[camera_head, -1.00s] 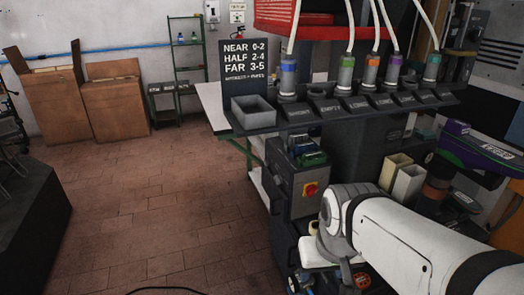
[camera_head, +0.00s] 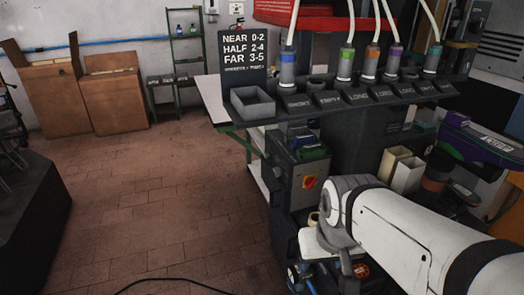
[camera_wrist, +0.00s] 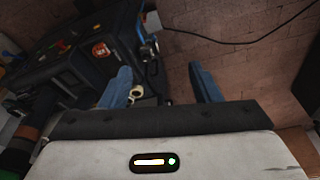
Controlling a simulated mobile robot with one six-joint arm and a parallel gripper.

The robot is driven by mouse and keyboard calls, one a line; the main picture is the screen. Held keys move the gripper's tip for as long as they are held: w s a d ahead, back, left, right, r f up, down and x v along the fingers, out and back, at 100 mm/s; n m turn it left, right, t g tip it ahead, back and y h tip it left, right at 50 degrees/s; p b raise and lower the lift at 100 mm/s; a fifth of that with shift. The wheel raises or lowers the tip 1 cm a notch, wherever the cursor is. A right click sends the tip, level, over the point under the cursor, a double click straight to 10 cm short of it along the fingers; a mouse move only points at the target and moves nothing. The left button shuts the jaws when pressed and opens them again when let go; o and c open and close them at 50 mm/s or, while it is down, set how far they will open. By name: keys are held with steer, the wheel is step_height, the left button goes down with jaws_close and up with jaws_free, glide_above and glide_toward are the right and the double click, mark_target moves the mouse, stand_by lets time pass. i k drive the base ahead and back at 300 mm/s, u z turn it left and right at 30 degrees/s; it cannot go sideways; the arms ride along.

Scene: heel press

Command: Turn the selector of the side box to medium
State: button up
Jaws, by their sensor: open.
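The side box (camera_head: 297,187) is a grey box low on the front of the dark machine in the head view. In the wrist view a dark machine part with a red-orange mark lies left of the fingers.
A rack of labelled holders (camera_head: 370,98) with coloured tools on hoses stands above the box. A grey bin (camera_head: 254,104) and a black sign (camera_head: 242,50) are at its left end. Cream containers (camera_head: 405,172) stand near my arm. The brick floor (camera_head: 150,210) at left is open.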

mark_target(278, 172)
steer(key=u, duration=0.25)
steer(key=k, duration=1.15)
steer(key=u, duration=1.15)
steer(key=i, duration=1.3)
steer(key=z, duration=0.45)
steer(key=i, duration=0.8)
steer(key=z, duration=0.55)
steer(key=k, duration=0.9)
steer(key=z, duration=0.15)
steer(key=i, duration=0.9)
steer(key=u, duration=0.05)
